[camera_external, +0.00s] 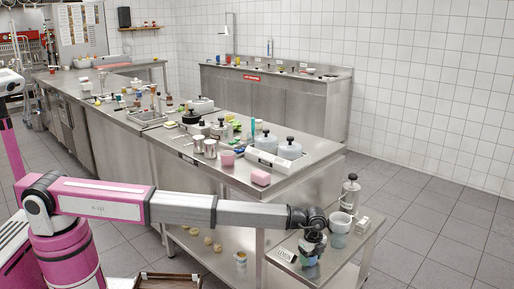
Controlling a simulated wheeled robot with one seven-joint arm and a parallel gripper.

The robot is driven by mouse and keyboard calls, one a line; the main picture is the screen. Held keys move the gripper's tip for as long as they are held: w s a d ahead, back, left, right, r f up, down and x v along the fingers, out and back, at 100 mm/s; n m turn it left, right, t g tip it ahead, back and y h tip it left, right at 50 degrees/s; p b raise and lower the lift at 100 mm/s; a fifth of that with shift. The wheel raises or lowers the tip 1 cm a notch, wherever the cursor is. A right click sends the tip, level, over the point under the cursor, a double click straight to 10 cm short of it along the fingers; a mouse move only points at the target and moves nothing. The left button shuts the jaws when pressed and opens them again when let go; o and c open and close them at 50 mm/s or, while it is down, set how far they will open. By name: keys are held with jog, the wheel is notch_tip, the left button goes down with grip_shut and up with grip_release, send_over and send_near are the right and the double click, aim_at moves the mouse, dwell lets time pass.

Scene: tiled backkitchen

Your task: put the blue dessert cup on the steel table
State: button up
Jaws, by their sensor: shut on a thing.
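My gripper (311,246) is at the lower right, pointing down at the end of my outstretched arm. It is shut on the blue dessert cup (308,260), a small blue-green cup partly hidden by the fingers. The cup is over or on a low steel surface (322,277) at the right end of the long steel counter; I cannot tell whether it touches. The higher steel counter top (228,179) is behind my arm. Which of these surfaces is the steel table is not clear from the view.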

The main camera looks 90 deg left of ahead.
notch_tip(320, 180, up, 44)
jog(key=s+a+n, duration=0.2)
jog(key=s+a, duration=0.1)
jog(key=a, duration=1)
jog(key=s+a+n, duration=0.3)
jog(key=a, duration=1)
jog(key=s+a+n, duration=0.2)
jog(key=a, duration=1.1)
jog(key=s+a+n, duration=0.3)
jog(key=s+a, duration=0.7)
jog(key=a, duration=0.5)
jog(key=s+a+n, duration=0.3)
jog(key=s+a, duration=0.8)
jog(key=a, duration=0.4)
jog(key=w+d+f, duration=0.1)
jog(key=w+f, duration=0.2)
jog(key=f, duration=0.1)
jog(key=w+d+f, duration=0.1)
jog(key=w+f, duration=0.3)
jog(key=w+d+f, duration=0.2)
jog(key=w+f, duration=0.2)
jog(key=shift+w, duration=0.25)
jog(key=shift+f, duration=2)
